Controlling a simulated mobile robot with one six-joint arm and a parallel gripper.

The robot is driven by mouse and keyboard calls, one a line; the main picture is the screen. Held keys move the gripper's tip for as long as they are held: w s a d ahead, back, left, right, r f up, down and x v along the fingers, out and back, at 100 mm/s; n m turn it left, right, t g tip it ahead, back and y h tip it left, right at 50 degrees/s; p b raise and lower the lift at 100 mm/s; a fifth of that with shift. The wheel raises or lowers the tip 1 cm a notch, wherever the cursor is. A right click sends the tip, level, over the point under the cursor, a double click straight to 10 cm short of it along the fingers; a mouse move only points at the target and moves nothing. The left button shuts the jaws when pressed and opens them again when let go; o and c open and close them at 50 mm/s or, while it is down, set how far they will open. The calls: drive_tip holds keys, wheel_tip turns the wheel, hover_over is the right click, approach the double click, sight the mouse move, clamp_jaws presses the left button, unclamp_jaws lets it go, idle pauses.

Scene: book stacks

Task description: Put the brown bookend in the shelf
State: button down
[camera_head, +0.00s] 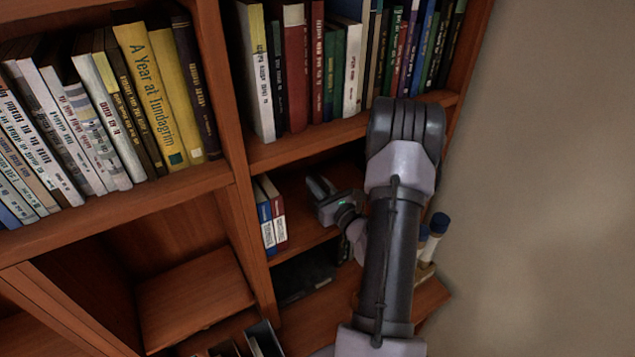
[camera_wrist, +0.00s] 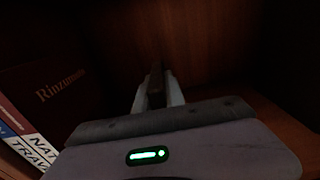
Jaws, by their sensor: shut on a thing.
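My gripper (camera_head: 318,186) reaches into the middle shelf compartment (camera_head: 308,235), to the right of two upright books. In the wrist view my gripper (camera_wrist: 157,92) is shut on a narrow dark brown piece, the brown bookend (camera_wrist: 155,78), standing between the two pale fingers. Only a thin edge of the bookend shows; the rest is hidden by the fingers. In the head view I cannot make it out. Whether it touches the shelf board cannot be told.
A blue book (camera_head: 264,218) and a white-and-red book (camera_head: 276,212) stand left of my gripper. A dark red book (camera_wrist: 55,95) is close at left in the wrist view. A full row of books (camera_head: 325,70) fills the shelf above. Blue-capped objects (camera_head: 437,225) stand right of my arm.

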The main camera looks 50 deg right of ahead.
drive_tip(key=shift+f, duration=0.1)
drive_tip(key=c, duration=1.4)
unclamp_jaws()
drive_tip(key=shift+r, duration=0.2)
drive_tip(key=b+v, duration=0.3)
drive_tip(key=v, duration=0.7)
drive_tip(key=shift+s+f, duration=0.15)
drive_tip(key=shift+s, duration=0.25)
drive_tip(key=shift+s+a, duration=0.3)
drive_tip(key=shift+s, duration=0.3)
